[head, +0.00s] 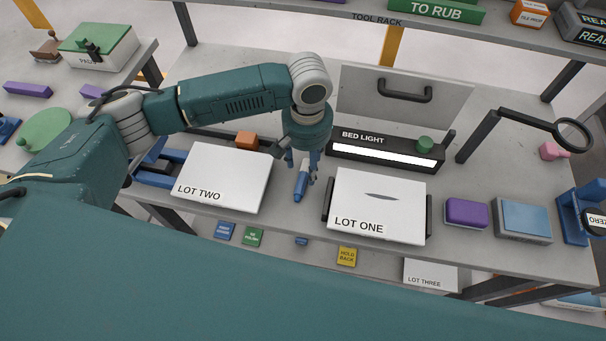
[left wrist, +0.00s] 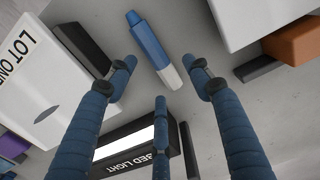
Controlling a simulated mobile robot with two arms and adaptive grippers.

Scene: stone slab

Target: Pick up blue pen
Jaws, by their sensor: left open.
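The blue pen (left wrist: 149,45), with a whitish end, lies on the grey slab between the LOT ONE and LOT TWO blocks. In the head view the pen (head: 299,190) shows just below my left gripper (head: 302,168), partly covered by its fingers. In the left wrist view my left gripper (left wrist: 160,75) is open, with its blue fingers spread around the pen's near, whitish end. Bare slab shows between pen and fingers, so no hold shows. How high the fingertips are above the slab is hard to tell. My right gripper is out of view.
The white LOT ONE block (head: 378,205) and LOT TWO block (head: 223,177) flank the pen closely. The black BED LIGHT bar (head: 385,152) stands behind. An orange block (head: 247,140) sits behind LOT TWO. A purple block (head: 466,213) lies right of LOT ONE.

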